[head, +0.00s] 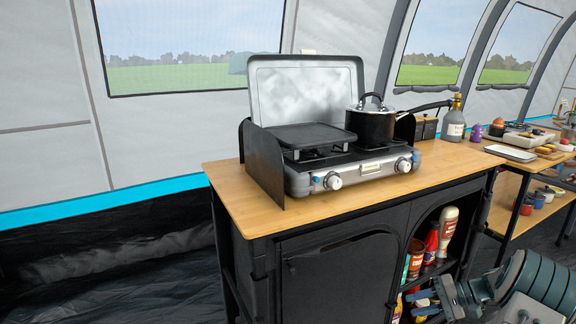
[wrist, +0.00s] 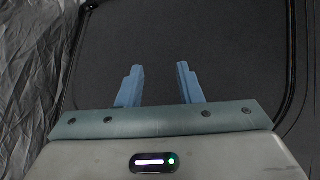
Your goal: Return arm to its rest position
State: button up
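My gripper (head: 420,302) shows at the lower right of the head view, low in front of the open shelves of the black kitchen cabinet (head: 335,277). My arm is folded in the lower right corner. In the wrist view, the two blue fingers of my gripper (wrist: 158,70) stand apart with nothing between them. A dark flat panel fills the view beyond them, with grey crinkled fabric at the left.
The wooden counter (head: 232,197) carries a two-burner stove (head: 350,172) with a griddle and a lidded black pot (head: 372,125). Bottles and jars (head: 431,243) stand on the cabinet shelves near my gripper. A second table (head: 505,205) stands at the right. Dark floor lies open at the left.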

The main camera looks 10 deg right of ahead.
jog(key=s+a+r+n+g+h+p, duration=0.1)
jog(key=a+r+n+g+h+p, duration=0.15)
jog(key=a+r+p, duration=0.6)
jog(key=s+a+r+n+g+h+p, duration=0.1)
jog(key=s+a+r+g+h+p, duration=0.15)
jog(key=a+r, duration=1.1)
jog(key=s+a+r+n+h+p, duration=0.1)
jog(key=s+a+r+h+p, duration=0.1)
jog(key=s+r+p, duration=0.3)
jog(key=s+a+r+n+t+h+p, duration=0.1)
jog(key=s+a+r+p, duration=0.3)
jog(key=r, duration=0.4)
jog(key=s+a+r+n+t+h+p, duration=0.1)
jog(key=s+a+r+h+p, duration=0.2)
jog(key=s+r, duration=0.4)
jog(key=a+p, duration=0.1)
jog(key=p, duration=0.1)
jog(key=shift+a+r+p, duration=0.15)
jog(key=shift+a+p, duration=0.15)
jog(key=shift+p, duration=0.05)
jog(key=shift+d+n, duration=0.1)
jog(key=shift+n, duration=0.15)
